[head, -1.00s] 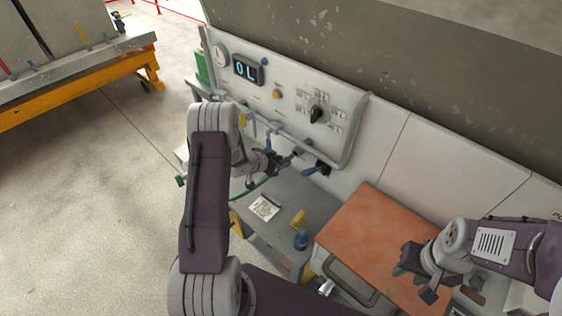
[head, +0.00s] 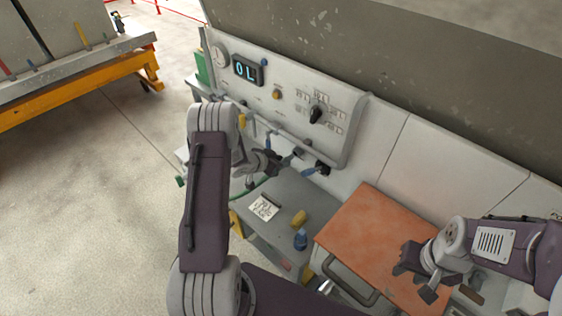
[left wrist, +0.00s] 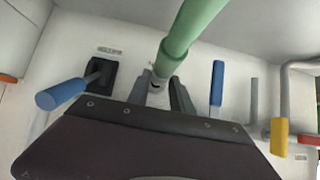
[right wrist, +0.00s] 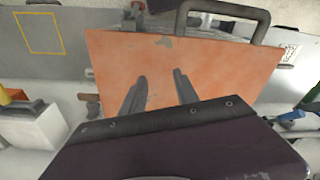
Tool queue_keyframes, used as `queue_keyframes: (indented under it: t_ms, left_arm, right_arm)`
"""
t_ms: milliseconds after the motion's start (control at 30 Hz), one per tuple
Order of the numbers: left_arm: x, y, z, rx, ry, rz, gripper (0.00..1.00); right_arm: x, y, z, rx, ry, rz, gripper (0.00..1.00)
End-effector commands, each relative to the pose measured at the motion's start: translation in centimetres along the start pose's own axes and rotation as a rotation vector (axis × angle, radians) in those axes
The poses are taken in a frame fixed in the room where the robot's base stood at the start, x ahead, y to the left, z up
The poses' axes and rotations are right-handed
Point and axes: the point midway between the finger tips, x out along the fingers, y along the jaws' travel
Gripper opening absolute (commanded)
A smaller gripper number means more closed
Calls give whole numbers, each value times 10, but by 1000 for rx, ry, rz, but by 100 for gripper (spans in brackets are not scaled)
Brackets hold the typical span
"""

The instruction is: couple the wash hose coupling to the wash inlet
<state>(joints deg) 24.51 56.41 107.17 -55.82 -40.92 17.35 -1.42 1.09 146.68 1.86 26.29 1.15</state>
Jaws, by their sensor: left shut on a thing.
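The green wash hose (left wrist: 190,30) comes in from the top of the left wrist view and ends in a small grey coupling (left wrist: 157,86). My left gripper (left wrist: 167,92) is shut on this coupling, close in front of the white panel. In the head view the left gripper (head: 276,162) is beside a grey pipe stub (head: 297,153) on the panel, which looks like the wash inlet. Whether coupling and inlet touch is hidden by the gripper. My right gripper (head: 420,276) is open and empty over the orange board; its spread fingers show in the right wrist view (right wrist: 158,84).
Blue-handled valves (head: 313,169) (left wrist: 62,93) and a yellow handle (left wrist: 279,135) stick out near the left gripper. The orange board (head: 372,236) lies to the right.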

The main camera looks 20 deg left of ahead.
Motion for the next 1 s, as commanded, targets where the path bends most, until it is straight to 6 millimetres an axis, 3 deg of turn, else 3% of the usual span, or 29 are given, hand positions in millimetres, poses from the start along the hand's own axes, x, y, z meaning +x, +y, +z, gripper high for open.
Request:
queue_keyframes:
  t_ms: [1000]
  left_arm:
    - [13,0,-10,1,1,1,0]
  right_arm:
    - [-3,0,0,0,0,0,36]
